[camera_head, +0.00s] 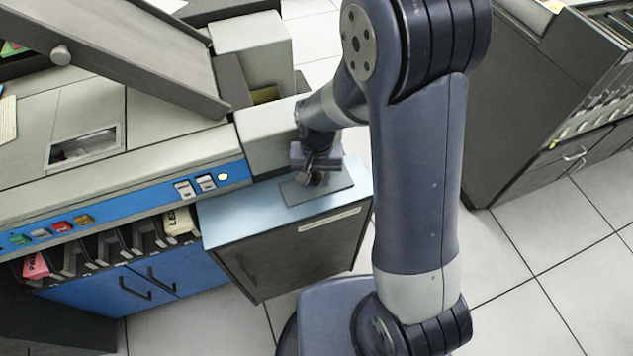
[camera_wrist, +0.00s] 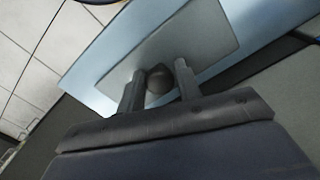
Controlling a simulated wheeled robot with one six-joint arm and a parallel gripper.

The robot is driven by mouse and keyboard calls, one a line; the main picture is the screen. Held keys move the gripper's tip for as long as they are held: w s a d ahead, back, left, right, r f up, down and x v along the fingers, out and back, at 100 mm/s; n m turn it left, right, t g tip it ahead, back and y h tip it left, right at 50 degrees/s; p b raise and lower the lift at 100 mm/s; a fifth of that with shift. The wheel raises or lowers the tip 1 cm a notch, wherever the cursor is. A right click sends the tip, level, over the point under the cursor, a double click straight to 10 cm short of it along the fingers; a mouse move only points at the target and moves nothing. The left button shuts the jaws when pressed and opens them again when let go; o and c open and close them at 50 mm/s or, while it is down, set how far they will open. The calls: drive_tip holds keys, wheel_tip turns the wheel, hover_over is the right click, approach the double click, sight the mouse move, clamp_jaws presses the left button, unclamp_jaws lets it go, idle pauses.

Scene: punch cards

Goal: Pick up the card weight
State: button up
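The card weight is a flat grey plate (camera_head: 297,193) with a dark round knob (camera_wrist: 159,80) on its top. It lies on the pale blue cabinet top (camera_head: 228,223). My gripper (camera_head: 317,179) is right over it, pointing down, and hides most of the knob in the head view. In the wrist view the two fingers (camera_wrist: 159,72) stand on either side of the knob, very close to it. I cannot tell whether they touch it. The plate (camera_wrist: 207,38) also shows beyond the fingers there, seemingly flat on the surface.
A grey machine with a blue button panel (camera_head: 140,201) stands at the left, with card slots (camera_head: 118,243) below. Its light grey block (camera_head: 270,138) rises just behind the cabinet top. A dark cabinet (camera_head: 515,110) stands at the right. Tiled floor (camera_head: 530,285) is clear between them.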

clamp_jaws()
drive_tip(key=shift+r, duration=0.1)
